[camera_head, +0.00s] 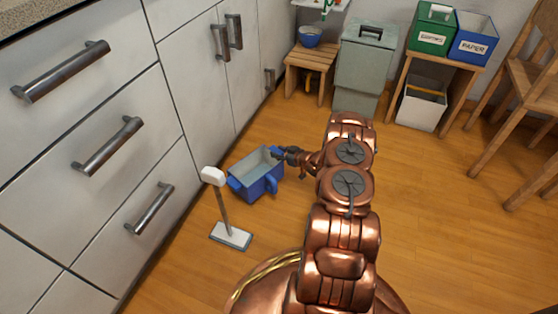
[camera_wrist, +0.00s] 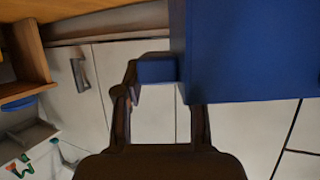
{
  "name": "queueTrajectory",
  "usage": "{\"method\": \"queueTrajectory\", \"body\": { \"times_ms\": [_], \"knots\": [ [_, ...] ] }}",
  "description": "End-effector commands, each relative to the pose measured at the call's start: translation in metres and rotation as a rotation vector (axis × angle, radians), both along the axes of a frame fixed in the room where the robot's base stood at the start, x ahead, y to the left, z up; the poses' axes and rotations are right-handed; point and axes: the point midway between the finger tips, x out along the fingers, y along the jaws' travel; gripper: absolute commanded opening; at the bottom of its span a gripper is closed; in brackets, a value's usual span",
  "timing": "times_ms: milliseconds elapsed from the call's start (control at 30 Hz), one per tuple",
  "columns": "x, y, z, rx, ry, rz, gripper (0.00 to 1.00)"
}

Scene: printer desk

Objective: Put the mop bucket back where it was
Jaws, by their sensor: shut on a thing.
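The blue mop bucket (camera_head: 262,185) with a grey inside is in front of the white drawers, at or just above the wood floor; I cannot tell which. It looks roughly upright in the head view. My gripper (camera_head: 283,153) is at its far right side, shut on a small blue tab of the bucket. In the wrist view, the bucket (camera_wrist: 245,50) fills the upper right, and its tab lies between the fingers of my gripper (camera_wrist: 162,98).
A small mop (camera_head: 231,236) with a white top stands just left of the bucket. White drawers (camera_head: 95,130) line the left. A wooden stool (camera_head: 312,66), a grey bin (camera_head: 363,65) and a wooden stand (camera_head: 447,67) with boxes are at the back.

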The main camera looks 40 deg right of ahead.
Motion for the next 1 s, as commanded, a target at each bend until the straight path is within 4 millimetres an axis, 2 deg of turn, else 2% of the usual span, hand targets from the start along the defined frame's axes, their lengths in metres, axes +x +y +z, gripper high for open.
{"method": "queueTrajectory", "body": {
  "times_ms": [300,700,733,967,1000],
  "knots": [
    [-0.001,0.000,-0.036,0.002,0.001,-0.001,0.00],
    [0.000,0.000,-0.036,0.000,0.000,-0.001,0.00],
    [0.000,-0.001,-0.037,0.000,0.000,-0.001,0.40],
    [-0.001,-0.001,-0.037,0.000,0.000,-0.001,0.64],
    [-0.001,-0.001,-0.037,0.000,0.000,-0.001,0.64]
  ]
}}
